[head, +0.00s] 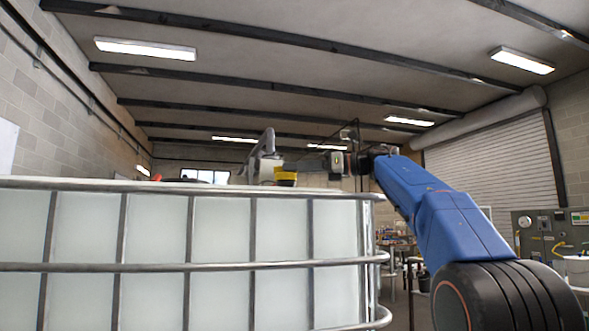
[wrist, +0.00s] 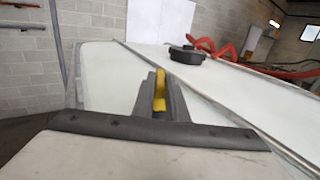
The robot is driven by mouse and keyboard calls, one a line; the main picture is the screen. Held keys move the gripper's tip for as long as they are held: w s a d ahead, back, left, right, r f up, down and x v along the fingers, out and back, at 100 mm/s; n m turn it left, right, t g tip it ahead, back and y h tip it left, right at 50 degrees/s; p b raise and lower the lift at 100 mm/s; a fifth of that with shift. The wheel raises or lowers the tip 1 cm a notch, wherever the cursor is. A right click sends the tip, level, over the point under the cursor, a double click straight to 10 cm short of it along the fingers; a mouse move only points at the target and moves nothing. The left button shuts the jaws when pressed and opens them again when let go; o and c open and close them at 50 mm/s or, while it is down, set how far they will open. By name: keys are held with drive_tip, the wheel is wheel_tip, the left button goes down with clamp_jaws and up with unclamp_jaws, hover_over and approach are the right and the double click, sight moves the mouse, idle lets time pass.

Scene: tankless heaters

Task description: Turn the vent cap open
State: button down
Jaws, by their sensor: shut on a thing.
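In the wrist view, my gripper (wrist: 160,102) is shut on a narrow yellow piece (wrist: 159,90), with grey fingers on both sides of it. I take this piece for the vent cap; its lower part is hidden by the fingers. In the head view, a yellow part (head: 285,177) shows just above the top edge of the white caged tank (head: 218,232), at the end of my arm. The fingers cannot be made out clearly there. How far the cap is turned cannot be told.
A black round lid (wrist: 187,53) sits on the tank top beyond my gripper, with a red hose-like thing (wrist: 222,47) behind it. Metal cage bars (head: 190,267) run along the tank. A grey panel (head: 552,237) stands at the right.

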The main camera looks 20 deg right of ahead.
idle(0.4)
drive_tip(key=c, duration=1.8)
unclamp_jaws()
drive_tip(key=shift+o, duration=0.2)
drive_tip(key=v, duration=1.7)
drive_tip(key=shift+w+d+f, duration=0.1)
drive_tip(key=shift+d, duration=0.25)
drive_tip(key=shift+o, duration=0.6)
